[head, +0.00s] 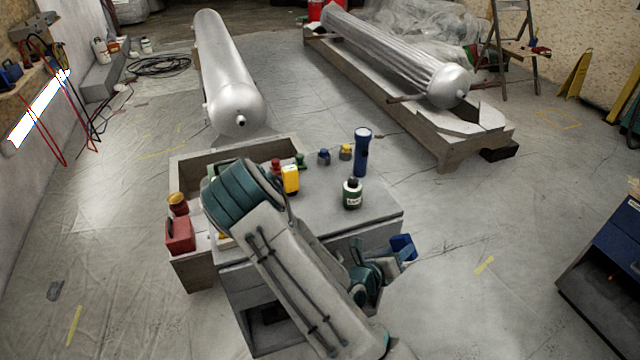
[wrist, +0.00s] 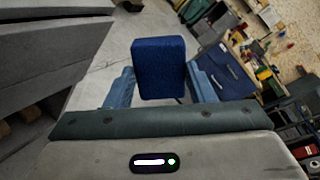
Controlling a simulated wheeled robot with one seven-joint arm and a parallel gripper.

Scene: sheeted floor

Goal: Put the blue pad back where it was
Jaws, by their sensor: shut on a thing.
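The blue pad (head: 404,246) is a small dark blue block. It is held in my gripper (head: 390,257), off the right side of the grey workbench and below its top. In the wrist view the blue pad (wrist: 160,68) stands up between the two blue-grey fingers of my gripper (wrist: 163,86). The gripper is shut on it. My arm crosses in front of the bench and hides part of its top and front.
On the grey bench top (head: 375,208) stand a blue flashlight (head: 362,152), a green-and-white bottle (head: 352,194), a yellow item (head: 290,180) and several small knobbed pieces. A wooden box (head: 225,155) adjoins behind. The floor right of the bench is clear; a blue cabinet (head: 618,240) stands far right.

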